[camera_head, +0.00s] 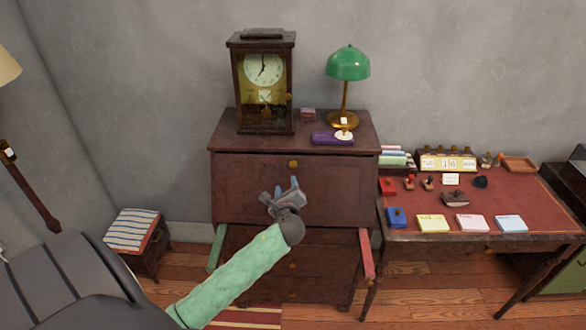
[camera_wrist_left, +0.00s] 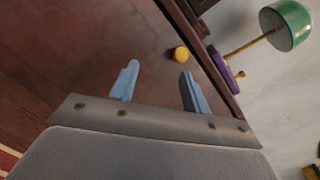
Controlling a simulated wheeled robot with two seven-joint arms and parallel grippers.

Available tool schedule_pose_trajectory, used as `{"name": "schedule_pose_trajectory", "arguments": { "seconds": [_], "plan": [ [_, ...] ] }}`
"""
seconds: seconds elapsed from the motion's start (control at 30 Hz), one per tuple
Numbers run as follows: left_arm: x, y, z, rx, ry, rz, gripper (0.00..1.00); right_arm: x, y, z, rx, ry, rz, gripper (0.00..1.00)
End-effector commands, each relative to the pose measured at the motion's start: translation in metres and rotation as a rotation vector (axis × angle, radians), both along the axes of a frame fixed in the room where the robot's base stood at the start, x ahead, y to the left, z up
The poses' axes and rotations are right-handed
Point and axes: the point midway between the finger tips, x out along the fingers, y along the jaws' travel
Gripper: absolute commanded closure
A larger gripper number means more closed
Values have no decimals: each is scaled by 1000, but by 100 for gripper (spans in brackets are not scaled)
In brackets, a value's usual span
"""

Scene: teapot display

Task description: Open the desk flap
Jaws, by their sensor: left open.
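The desk flap (camera_head: 335,191) is the dark red-brown upright front panel of the desk, and it looks closed. Its round brass knob (camera_head: 293,165) sits near the top edge. The knob also shows in the left wrist view (camera_wrist_left: 181,54), just beyond and between the fingertips. My left gripper (camera_head: 285,188) is in front of the flap, below the knob, with its blue fingers apart and nothing between them. In the left wrist view the open gripper (camera_wrist_left: 158,75) points at the flap. The right gripper is not in view.
A green support (camera_head: 216,248) and a red support (camera_head: 366,254) stick out below the flap. A glass-cased clock (camera_head: 264,85), a green lamp (camera_head: 348,64) and a purple box (camera_head: 325,138) stand on top. A side table (camera_head: 480,205) with stamps and pads stands at right; a stool (camera_head: 136,233) stands at left.

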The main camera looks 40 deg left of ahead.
Motion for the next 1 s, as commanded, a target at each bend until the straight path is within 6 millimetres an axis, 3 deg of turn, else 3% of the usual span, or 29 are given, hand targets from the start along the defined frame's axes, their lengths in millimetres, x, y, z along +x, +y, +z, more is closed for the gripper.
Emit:
{"name": "schedule_pose_trajectory", "arguments": {
  "seconds": [0.2,0.4,0.63,1.0],
  "plan": [
    [10,-10,15,373,177,-97,52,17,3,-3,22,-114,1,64],
    [13,-14,16,533,282,-128,52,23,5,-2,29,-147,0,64],
    [21,-9,18,566,308,-128,52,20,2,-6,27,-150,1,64],
    [62,19,19,562,307,-127,52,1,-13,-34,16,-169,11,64]
  ]
}}
